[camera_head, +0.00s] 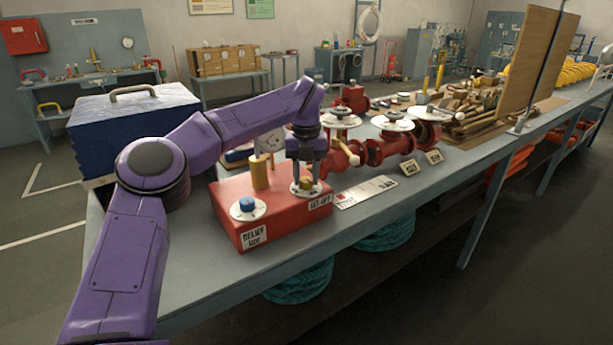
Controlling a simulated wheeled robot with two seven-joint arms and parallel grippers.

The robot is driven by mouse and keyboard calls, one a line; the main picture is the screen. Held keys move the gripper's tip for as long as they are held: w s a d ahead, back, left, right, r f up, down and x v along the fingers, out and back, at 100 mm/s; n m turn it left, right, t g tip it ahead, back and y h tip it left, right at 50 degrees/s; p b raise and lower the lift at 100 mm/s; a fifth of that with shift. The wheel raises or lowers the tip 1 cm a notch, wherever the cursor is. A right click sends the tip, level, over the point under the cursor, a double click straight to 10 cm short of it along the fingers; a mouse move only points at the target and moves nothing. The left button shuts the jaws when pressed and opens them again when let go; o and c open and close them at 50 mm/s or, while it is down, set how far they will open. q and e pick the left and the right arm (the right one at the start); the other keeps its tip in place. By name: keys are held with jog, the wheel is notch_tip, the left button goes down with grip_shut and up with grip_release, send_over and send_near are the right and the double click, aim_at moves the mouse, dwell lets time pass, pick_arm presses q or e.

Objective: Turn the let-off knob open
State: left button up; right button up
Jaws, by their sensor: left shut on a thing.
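A red block (282,228) sits near the front edge of the workbench. Its right end carries a label (320,203) that seems to read LET-OFF, and its left end a RELIEF label (253,236). The let-off knob (305,184) sits on a pale round dial on top, beside the let-off label. My left gripper (305,176) points down over this dial with its fingers shut on the knob, which they partly hide. A blue knob (247,204) on a white dial stands at the block's left end. A brass post with a gauge (261,172) rises behind. My right gripper is not in view.
Red valves with white handwheels (392,122) stand to the right of the block on the bench (400,190). A blue-and-white case (130,112) with a handle is at the left. A paper card (366,191) lies right of the block. A wooden board (527,57) stands farther back.

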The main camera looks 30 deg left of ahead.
aim_at(306, 179)
pick_arm(q)
jog(key=shift+f, duration=0.1)
jog(key=o, duration=1)
jog(key=shift+o, duration=0.2)
jog(key=shift+w+a+f, duration=0.1)
jog(key=shift+w+a, duration=0.05)
notch_tip(306, 179, up, 11)
jog(key=p, duration=0.1)
jog(key=shift+f+p, duration=0.2)
jog(key=shift+p, duration=0.2)
